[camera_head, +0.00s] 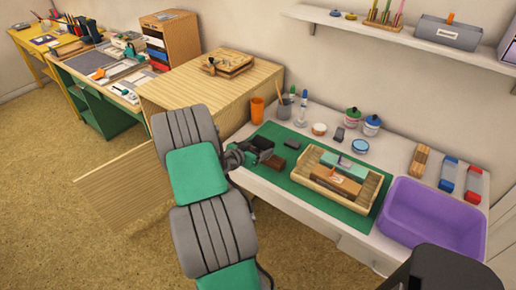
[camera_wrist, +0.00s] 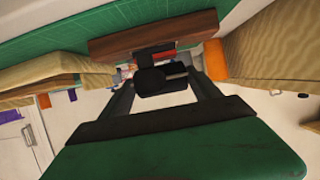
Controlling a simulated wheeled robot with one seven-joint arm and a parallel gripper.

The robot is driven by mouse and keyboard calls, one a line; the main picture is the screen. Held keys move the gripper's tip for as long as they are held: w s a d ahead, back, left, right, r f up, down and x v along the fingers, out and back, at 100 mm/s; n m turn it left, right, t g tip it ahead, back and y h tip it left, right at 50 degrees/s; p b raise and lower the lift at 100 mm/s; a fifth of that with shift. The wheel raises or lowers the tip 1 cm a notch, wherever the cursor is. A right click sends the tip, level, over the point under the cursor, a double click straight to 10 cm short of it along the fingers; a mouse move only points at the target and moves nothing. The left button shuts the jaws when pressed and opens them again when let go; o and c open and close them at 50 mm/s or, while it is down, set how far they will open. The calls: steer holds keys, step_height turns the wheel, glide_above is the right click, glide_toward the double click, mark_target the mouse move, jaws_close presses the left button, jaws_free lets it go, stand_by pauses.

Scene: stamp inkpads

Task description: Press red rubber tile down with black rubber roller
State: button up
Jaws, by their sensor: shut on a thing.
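My gripper (camera_head: 258,150) is above the left part of the green mat on the white table. In the wrist view, my gripper (camera_wrist: 163,90) is shut on a black piece, which looks like the black rubber roller (camera_wrist: 155,76). A red strip, possibly the red rubber tile (camera_wrist: 160,56), shows just beyond it, beside a dark red-brown block (camera_wrist: 150,36). The strip is partly hidden by the held piece, and I cannot tell whether they touch. In the head view, the tile cannot be made out clearly near my gripper.
The green mat (camera_head: 308,194) carries a wooden tray (camera_head: 313,183) with stamp-like blocks, right of my gripper. An orange cup (camera_head: 257,109) stands behind. A purple bin (camera_head: 430,215) is at the right. A wooden cabinet (camera_head: 205,85) stands close on the left.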

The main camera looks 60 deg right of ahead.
steer(key=shift+a+f+b, duration=0.1)
steer(key=shift+f+b, duration=0.45)
stand_by(1.1)
steer(key=shift+r, duration=0.15)
steer(key=shift+r+p, duration=1.55)
steer(key=shift+r, duration=1.95)
